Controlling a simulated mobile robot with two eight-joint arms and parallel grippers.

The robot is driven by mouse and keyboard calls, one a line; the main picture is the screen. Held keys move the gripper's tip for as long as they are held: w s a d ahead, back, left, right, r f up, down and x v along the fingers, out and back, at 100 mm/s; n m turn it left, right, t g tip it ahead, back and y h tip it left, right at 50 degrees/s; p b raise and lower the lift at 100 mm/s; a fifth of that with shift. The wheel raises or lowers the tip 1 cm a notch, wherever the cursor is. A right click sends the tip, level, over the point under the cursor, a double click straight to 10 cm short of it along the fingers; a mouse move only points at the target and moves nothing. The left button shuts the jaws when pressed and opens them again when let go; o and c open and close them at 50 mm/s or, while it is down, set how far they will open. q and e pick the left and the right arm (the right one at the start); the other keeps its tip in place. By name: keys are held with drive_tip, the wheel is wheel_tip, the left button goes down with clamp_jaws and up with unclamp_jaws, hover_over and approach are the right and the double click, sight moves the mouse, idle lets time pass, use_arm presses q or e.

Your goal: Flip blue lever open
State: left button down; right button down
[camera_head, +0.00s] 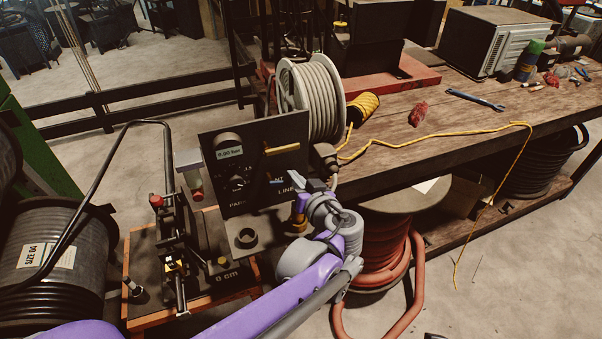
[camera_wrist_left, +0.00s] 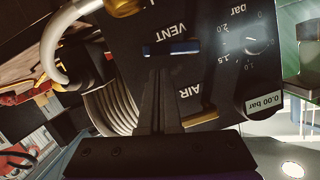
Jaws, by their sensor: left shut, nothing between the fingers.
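The blue lever (camera_wrist_left: 171,48) shows in the wrist view as a short horizontal bar beside the VENT label on a black panel. In the head view the lever (camera_head: 276,181) is a small blue bit on the same panel (camera_head: 236,185), partly crowded by my gripper. My left gripper (camera_head: 309,184) is at the panel's right side. In the wrist view its dark fingers (camera_wrist_left: 159,78) are shut and empty, with the tips close to the blue lever. I cannot tell whether they touch it. My right gripper is not in view.
A yellow lever (camera_head: 282,149) sits higher on the panel, by the AIR label in the wrist view. A gauge display (camera_head: 230,153) is at the panel's upper left. A grey hose reel (camera_head: 312,98) stands behind on the wooden bench (camera_head: 470,120). A red hose spool (camera_head: 385,250) stands below.

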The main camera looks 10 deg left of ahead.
use_arm(q)
drive_tip(key=shift+s+a+f, duration=0.1)
drive_tip(key=shift+f, duration=0.35)
drive_tip(key=shift+f+m+b, duration=0.35)
drive_tip(key=shift+f+m, duration=0.1)
drive_tip(key=shift+m, duration=0.35)
wheel_tip(320, 180, down, 3)
drive_tip(key=m+y+b, duration=0.1)
drive_tip(key=m, duration=0.1)
drive_tip(key=m+y+b, duration=0.1)
drive_tip(key=m, duration=0.1)
drive_tip(key=shift+s+a+m+g, duration=0.1)
drive_tip(key=shift+m+g, duration=0.3)
drive_tip(key=shift+f+b, duration=0.1)
drive_tip(key=shift+b, duration=0.2)
idle(0.6)
